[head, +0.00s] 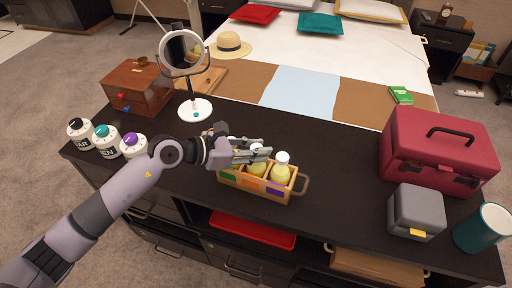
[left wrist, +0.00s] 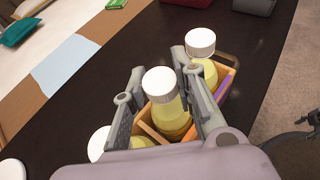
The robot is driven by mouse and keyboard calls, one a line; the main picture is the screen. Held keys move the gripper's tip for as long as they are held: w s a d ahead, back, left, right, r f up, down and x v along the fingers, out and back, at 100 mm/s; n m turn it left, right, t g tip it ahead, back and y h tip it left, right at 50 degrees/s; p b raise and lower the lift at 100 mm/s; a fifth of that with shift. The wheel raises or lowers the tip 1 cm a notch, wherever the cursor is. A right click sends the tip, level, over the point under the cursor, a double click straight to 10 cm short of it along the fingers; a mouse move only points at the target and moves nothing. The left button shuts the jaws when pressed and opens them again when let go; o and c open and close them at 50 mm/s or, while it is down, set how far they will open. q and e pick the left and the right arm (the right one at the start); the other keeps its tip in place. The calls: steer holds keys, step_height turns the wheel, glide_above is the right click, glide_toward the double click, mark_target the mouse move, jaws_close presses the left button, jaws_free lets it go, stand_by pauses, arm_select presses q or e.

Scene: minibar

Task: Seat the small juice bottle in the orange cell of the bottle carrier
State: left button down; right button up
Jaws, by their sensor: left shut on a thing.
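The bottle carrier (head: 230,180) is a wooden crate on the dark counter, with green, orange and purple labels on its front. My left gripper (head: 250,154) is above it, its fingers closed around the small juice bottle (left wrist: 162,110), yellow with a white cap. In the left wrist view the bottle is upright at the middle cell, the one behind the orange label; its base is hidden, so I cannot tell whether it touches the floor of the cell. Another yellow bottle (head: 281,168) stands in the purple-label cell. A further white cap (left wrist: 98,142) shows at the green-label end.
Dial canisters (head: 133,146), a mirror (head: 194,108) and a wooden box (head: 137,86) stand left. A red case (head: 436,150), a grey box (head: 415,212) and a teal cup (head: 484,228) stand right. The counter between carrier and red case is clear.

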arm_select(q)
steer(key=shift+f, duration=0.15)
steer(key=c, duration=1.4)
jaws_free()
steer(key=shift+o, duration=0.4)
steer(key=shift+r, duration=0.2)
steer(key=shift+a, duration=0.3)
steer(key=b+v, duration=0.2)
steer(key=v, duration=0.9)
steer(key=shift+s+r, duration=0.15)
steer(key=shift+s, duration=0.1)
steer(key=shift+a, duration=0.1)
